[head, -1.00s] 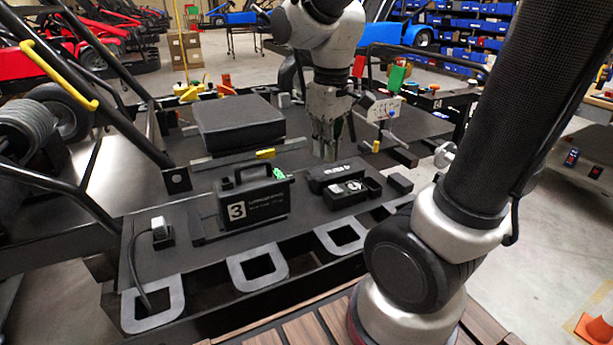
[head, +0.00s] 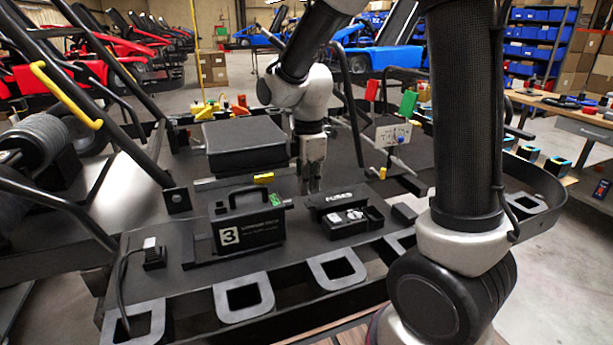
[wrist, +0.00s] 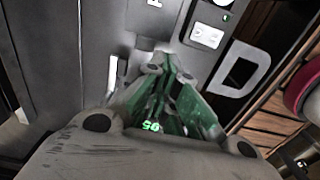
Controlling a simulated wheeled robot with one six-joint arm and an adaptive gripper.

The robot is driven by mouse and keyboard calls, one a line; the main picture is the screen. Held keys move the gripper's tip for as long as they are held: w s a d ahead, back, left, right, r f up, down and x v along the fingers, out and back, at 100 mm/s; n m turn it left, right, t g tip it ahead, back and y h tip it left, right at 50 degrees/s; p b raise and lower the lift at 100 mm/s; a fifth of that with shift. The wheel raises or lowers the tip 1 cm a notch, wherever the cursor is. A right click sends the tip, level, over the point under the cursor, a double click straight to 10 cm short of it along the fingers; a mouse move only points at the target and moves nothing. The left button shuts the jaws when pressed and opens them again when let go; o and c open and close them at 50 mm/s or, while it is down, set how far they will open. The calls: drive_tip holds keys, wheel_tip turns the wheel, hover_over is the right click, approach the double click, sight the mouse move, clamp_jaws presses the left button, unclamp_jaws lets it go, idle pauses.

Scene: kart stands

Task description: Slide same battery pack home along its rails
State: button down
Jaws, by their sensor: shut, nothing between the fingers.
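The battery pack (head: 236,237) is a black box with a top handle, a white "3" label and a small green part at its upper right corner. It stands upright on the black kart deck (head: 188,285). Its rails are hard to make out against the dark deck. My gripper (head: 311,190) points down, to the right of the pack's top and a little behind it, apart from the handle. In the wrist view my gripper's fingertips (wrist: 162,75) are together with nothing between them. I cannot clearly pick out the pack there.
A black box with an open tray (head: 352,220) sits right of the pack and close to my gripper. A black seat pad (head: 243,146) lies behind. A plug on a cable (head: 153,254) stands left. Grey loop brackets (head: 243,299) line the deck's front edge.

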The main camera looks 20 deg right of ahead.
sight(272, 199)
wheel_tip(272, 199, down, 6)
drive_tip(key=shift+a+r, duration=0.1)
drive_tip(key=shift+r, duration=0.15)
drive_tip(key=a, duration=0.2)
drive_tip(key=shift+a+r, duration=0.15)
drive_tip(key=shift+a, duration=0.75)
drive_tip(key=shift+a, duration=2.75)
